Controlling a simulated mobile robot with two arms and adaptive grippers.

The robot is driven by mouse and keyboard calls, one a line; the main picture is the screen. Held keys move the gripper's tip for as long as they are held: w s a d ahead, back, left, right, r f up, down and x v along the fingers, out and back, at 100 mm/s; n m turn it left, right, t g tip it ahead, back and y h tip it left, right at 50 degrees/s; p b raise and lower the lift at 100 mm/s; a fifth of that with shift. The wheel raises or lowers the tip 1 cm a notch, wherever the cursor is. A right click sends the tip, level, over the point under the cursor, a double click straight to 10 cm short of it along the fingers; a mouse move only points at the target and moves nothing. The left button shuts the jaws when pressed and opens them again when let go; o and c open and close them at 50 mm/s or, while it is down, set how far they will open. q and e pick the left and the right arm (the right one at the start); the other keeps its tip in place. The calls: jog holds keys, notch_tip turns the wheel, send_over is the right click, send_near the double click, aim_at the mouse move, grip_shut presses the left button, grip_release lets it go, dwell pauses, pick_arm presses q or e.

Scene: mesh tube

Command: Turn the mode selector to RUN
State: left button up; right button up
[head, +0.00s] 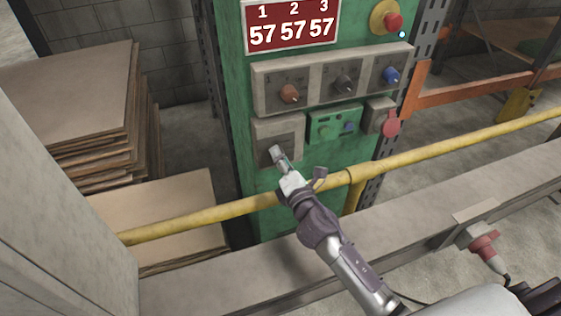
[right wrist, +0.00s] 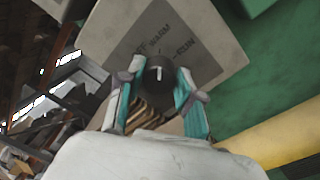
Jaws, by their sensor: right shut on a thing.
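The mode selector is a black knob (right wrist: 158,70) with a white pointer line, on a grey plate (right wrist: 215,45) printed OFF, WARM and RUN. The pointer line stands nearly upright in the right wrist view, toward the WARM lettering; RUN is to its right. In the head view the selector's plate (head: 262,128) is at the lower left of the green cabinet, and my gripper hides the knob. My right gripper (head: 280,156) is shut on the knob, one finger on each side. My left gripper is not in view.
A yellow rail (head: 230,208) crosses in front of the cabinet, below my right gripper. Above the selector is a panel with three knobs (head: 318,92). A green box (head: 335,122) and a red knob (head: 391,124) sit right of it. Stacked boards (head: 70,95) stand left.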

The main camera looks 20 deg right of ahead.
jog(key=m+b, duration=0.1)
jog(key=m, duration=0.7)
jog(key=shift+f+h, duration=0.1)
jog(key=shift+h, duration=0.2)
jog(key=shift+m, duration=0.4)
jog(key=o, duration=1.2)
jog(key=shift+c, duration=0.2)
jog(key=s, duration=1.2)
jog(key=shift+d+f, duration=0.2)
jog(key=shift+f, duration=0.1)
